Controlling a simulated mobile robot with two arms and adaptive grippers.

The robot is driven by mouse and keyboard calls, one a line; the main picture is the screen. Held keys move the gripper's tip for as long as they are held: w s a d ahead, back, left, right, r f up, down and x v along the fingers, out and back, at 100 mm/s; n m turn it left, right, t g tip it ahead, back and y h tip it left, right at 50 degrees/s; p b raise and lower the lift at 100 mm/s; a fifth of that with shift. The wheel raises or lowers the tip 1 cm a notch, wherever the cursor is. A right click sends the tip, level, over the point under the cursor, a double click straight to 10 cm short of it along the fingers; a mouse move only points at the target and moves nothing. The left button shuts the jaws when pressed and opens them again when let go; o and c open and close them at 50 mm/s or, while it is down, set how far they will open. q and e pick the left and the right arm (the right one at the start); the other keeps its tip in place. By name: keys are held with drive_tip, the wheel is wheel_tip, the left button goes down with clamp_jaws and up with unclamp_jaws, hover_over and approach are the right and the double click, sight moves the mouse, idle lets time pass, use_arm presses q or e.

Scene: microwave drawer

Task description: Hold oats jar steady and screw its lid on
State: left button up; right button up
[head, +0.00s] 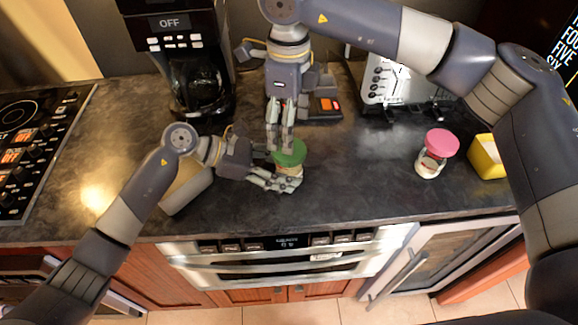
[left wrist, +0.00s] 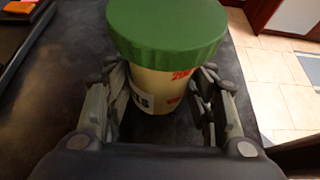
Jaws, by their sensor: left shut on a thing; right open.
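The oats jar (head: 288,171) stands upright on the dark counter, with a wide green lid (head: 291,151) on its top. My left gripper (head: 279,170) is shut around the jar's body from the left. In the left wrist view, fingers lie on both sides of the cream-coloured jar (left wrist: 158,88), below the green lid (left wrist: 168,30). The lid looks level there; whether its thread is engaged cannot be seen. My right gripper (head: 281,142) is open and points down at the lid's far left edge. I cannot tell whether its fingertips touch the lid.
A coffee maker (head: 178,48) and a small device with an orange display (head: 325,104) stand behind. A pink-lidded jar (head: 433,158) and a yellow container (head: 487,157) stand at right. A beige object (head: 186,187) lies under my left arm. The cooktop (head: 36,140) is at left.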

use_arm(q)
drive_tip(key=o, duration=1.6)
drive_tip(key=v, duration=1.2)
